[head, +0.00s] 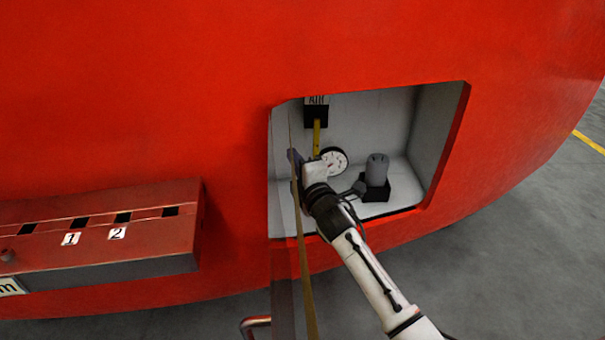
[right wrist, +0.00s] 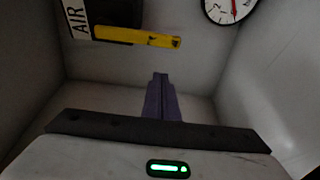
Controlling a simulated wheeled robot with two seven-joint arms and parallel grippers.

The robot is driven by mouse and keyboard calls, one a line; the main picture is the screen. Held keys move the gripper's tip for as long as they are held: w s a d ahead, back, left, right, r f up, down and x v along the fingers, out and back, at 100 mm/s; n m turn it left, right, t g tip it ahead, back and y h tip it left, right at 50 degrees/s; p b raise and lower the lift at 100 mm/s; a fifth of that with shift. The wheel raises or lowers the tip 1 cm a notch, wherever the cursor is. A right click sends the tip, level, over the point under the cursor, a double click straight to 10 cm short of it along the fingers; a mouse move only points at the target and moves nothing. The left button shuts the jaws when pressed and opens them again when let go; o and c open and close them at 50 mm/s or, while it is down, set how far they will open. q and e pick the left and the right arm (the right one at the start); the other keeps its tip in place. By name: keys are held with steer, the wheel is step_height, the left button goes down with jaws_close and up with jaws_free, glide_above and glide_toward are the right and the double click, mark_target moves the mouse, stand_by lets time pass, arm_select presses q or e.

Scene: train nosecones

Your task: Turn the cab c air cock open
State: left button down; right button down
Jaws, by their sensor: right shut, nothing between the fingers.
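The air cock has a yellow lever handle (head: 316,136) that hangs down from a black block (head: 316,116) at the top of the recess in the red nosecone. In the right wrist view the yellow handle (right wrist: 138,37) lies across the upper part, beside the black block and a white "AIR" label (right wrist: 78,18). My right gripper (head: 294,158) reaches into the recess, left of and below the handle. Its purple fingers (right wrist: 160,92) are shut and empty, apart from the handle in the wrist view. My left gripper is not in view.
A round white gauge (head: 335,160) sits just right of my gripper. A grey cylinder on a black base (head: 377,168) stands further right in the recess. The recess walls (head: 436,130) enclose the arm. A red box (head: 100,232) juts out at left.

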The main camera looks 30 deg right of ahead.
mark_target(316, 136)
steer(key=shift+s+d+p, duration=0.15)
steer(key=shift+s+d, duration=0.15)
steer(key=shift+d, duration=0.3)
steer(key=shift+s+d+p, duration=0.1)
steer(key=shift+s+d, duration=0.2)
steer(key=shift+d, duration=0.3)
steer(key=shift+s+d+p, duration=0.15)
steer(key=shift+s+d, duration=0.15)
steer(key=shift+d, duration=0.3)
